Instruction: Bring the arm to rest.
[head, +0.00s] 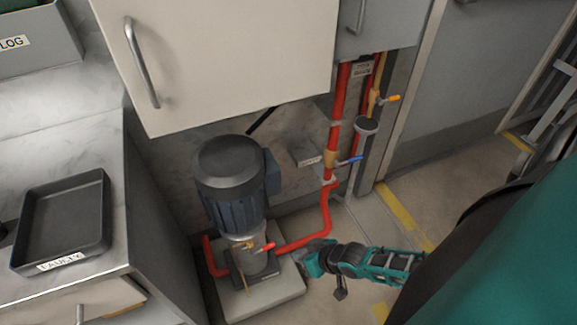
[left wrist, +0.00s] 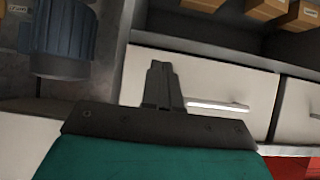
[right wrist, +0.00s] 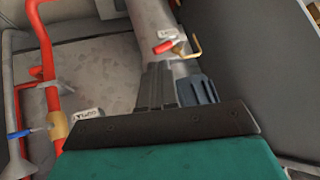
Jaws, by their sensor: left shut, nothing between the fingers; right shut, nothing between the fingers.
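My right arm comes in at the lower right of the head view. Its gripper (head: 302,257) is low, just right of the pump base, and partly hard to make out. In the right wrist view the right gripper's fingers (right wrist: 157,70) are together and empty, with a red-handled valve (right wrist: 167,46) beyond them. My left gripper (left wrist: 161,70) shows in the left wrist view, fingers together and empty, in front of a white drawer front (left wrist: 210,80). I cannot make out the left gripper in the head view.
The blue pump motor (head: 232,180) stands on a pale base (head: 275,298). Red pipe (head: 327,215) with a blue-handled valve (head: 350,160) rises behind. A white cabinet door (head: 225,55) overhangs. A dark tray (head: 98,215) labelled FAULTY sits on the left counter.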

